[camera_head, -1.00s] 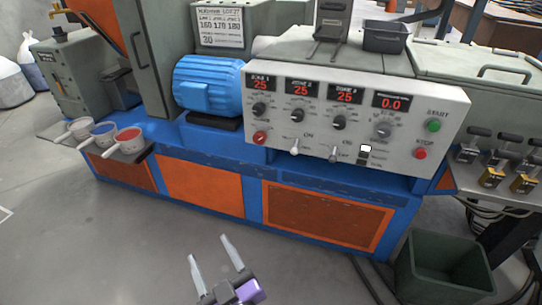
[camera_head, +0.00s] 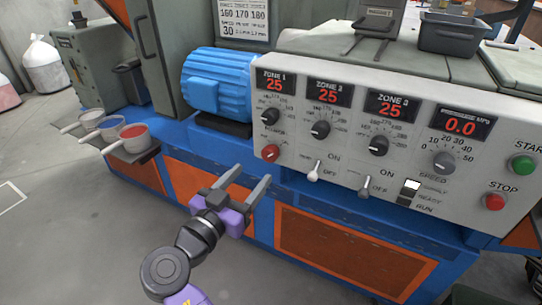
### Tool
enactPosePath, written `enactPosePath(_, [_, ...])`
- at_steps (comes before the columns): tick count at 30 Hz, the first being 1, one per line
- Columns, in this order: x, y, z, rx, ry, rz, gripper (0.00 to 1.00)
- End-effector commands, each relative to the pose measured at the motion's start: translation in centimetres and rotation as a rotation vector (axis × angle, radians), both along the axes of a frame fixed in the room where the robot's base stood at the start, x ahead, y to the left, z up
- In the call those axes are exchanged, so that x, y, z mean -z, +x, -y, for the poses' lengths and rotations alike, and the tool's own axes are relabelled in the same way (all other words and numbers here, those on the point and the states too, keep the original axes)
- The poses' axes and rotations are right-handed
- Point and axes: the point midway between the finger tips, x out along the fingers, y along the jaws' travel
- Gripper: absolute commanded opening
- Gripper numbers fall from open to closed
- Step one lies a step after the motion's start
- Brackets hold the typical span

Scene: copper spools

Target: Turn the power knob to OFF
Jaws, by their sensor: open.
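The grey control panel (camera_head: 340,178) fills the right half of the view. A red round knob (camera_head: 270,152) sits at its lower left; the small lettering above it is too blurred to read, and so is its setting. My gripper (camera_head: 253,176) is open and empty, with its two fingers pointing up and to the right. In the picture its fingertips are just below the red knob and apart from it. Two toggle switches, one white (camera_head: 314,173) and one grey (camera_head: 366,187), have ON above them and OFF-like lettering beside them.
Black zone knobs (camera_head: 320,130) and a grey speed knob (camera_head: 443,163) sit under red displays. A green START button (camera_head: 522,165) and a red STOP button (camera_head: 494,202) are at the right. A blue motor (camera_head: 218,82) stands left of the panel. Cups (camera_head: 133,138) rest on a shelf at left.

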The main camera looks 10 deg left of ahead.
Motion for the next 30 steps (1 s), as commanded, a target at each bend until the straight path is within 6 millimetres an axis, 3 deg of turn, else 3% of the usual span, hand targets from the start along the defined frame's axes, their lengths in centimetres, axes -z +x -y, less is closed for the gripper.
enactPosePath(16, [0.2, 6.4, 2.4, 0.000, 0.011, 0.002, 0.59])
enactPosePath(28, [0.0, 7.4, 2.7, -0.003, 0.010, 0.002, 0.59])
enactPosePath(30, [0.0, 7.4, 2.7, -0.003, 0.010, 0.002, 0.49])
